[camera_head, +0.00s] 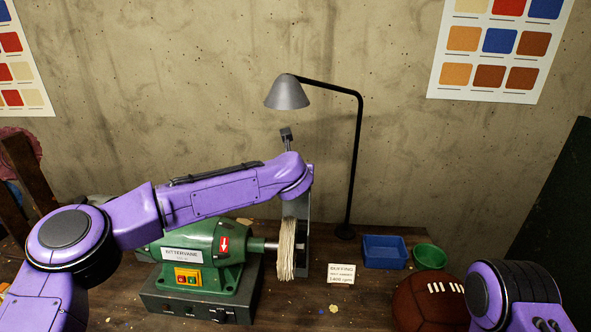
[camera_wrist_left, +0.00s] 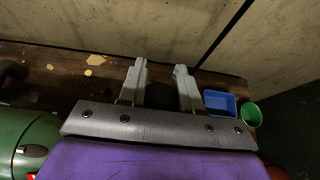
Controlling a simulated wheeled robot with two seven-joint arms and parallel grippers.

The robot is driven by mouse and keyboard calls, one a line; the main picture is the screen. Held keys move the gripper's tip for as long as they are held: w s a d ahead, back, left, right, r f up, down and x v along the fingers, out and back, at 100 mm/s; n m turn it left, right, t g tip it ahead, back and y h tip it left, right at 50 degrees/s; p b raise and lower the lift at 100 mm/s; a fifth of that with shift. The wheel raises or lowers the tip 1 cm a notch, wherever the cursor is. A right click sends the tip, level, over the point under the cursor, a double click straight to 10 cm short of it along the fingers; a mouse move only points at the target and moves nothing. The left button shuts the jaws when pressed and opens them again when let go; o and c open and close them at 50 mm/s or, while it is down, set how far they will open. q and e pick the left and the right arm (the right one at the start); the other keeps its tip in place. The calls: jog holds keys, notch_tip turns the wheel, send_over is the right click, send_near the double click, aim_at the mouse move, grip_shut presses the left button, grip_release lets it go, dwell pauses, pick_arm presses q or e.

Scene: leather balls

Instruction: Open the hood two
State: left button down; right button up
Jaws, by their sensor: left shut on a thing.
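A green buffing machine (camera_head: 205,250) stands on the bench with a pale cloth wheel (camera_head: 286,250) at its right end. An upright grey metal piece (camera_head: 304,235), which looks like the hood, stands just behind and right of the wheel. My left wrist covers its upper part. A small dark piece (camera_head: 286,134) sticks up behind that wrist. My left gripper (camera_wrist_left: 160,75) shows in the left wrist view, with its two fingers closed around a dark piece (camera_wrist_left: 160,97), probably part of the hood. Its fingers are hidden in the head view. My right gripper is out of view.
A black lamp (camera_head: 357,150) with a grey shade stands behind the wheel. A blue tray (camera_head: 384,252), a green bowl (camera_head: 430,257), a small sign (camera_head: 341,273) and a brown leather ball (camera_head: 425,302) are at the right. A concrete wall closes the back.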

pick_arm(q)
jog(key=c, duration=0.8)
grip_release()
jog(key=b+v, duration=0.3)
jog(key=v, duration=0.1)
jog(key=shift+s, duration=0.45)
jog(key=b+v, duration=0.2)
jog(key=v, duration=0.4)
jog(key=shift+w+r, duration=0.15)
jog(key=shift+r, duration=0.05)
